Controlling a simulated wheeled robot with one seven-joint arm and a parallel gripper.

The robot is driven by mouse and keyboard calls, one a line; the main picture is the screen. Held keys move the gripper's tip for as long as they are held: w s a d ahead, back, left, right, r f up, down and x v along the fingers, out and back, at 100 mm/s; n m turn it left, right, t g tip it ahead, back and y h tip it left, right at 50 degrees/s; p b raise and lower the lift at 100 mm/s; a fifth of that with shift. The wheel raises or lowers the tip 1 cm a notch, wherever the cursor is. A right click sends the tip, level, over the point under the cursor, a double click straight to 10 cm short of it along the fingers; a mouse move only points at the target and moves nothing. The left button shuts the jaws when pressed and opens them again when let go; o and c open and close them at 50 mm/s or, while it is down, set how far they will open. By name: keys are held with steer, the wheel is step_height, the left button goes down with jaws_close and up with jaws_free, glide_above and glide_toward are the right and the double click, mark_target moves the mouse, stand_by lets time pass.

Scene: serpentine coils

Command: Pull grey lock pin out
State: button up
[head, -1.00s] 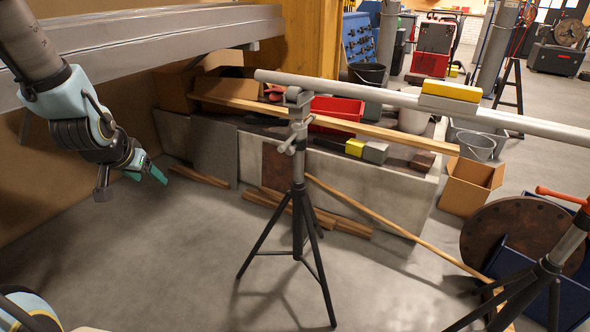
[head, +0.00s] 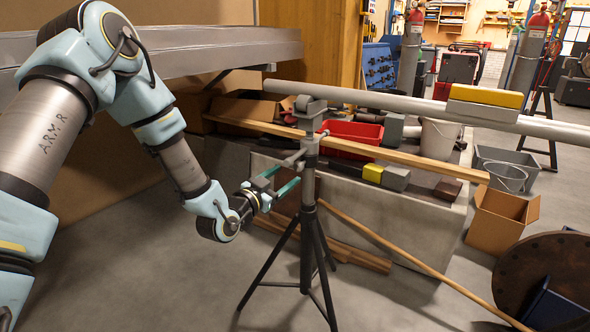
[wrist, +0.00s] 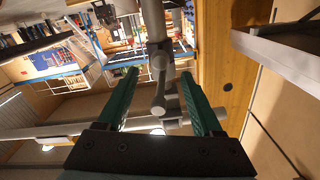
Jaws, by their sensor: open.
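The grey lock pin (head: 294,159) juts from the upper post of the tripod stand (head: 308,185), just under the stand's roller head. In the wrist view a grey knobbed part, which looks like the pin (wrist: 158,102), lies between my two green fingers. My gripper (head: 290,174) is open beside the post, with its fingertips close to the pin and slightly below it in the head view. The wrist view shows my gripper (wrist: 160,75) with a gap on both sides of the grey part. Whether a finger touches the post cannot be told.
A long grey pipe (head: 385,101) rests across the stand head, with a yellow-topped block (head: 486,97) on it. Behind stand a concrete block, a red bin (head: 350,138) and wooden planks. A cardboard box (head: 500,215) stands at right. A steel beam (head: 220,53) runs at upper left.

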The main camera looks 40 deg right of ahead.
mark_target(296, 168)
steer(key=x, duration=0.6)
jaws_close()
stand_by(0.5)
stand_by(0.9)
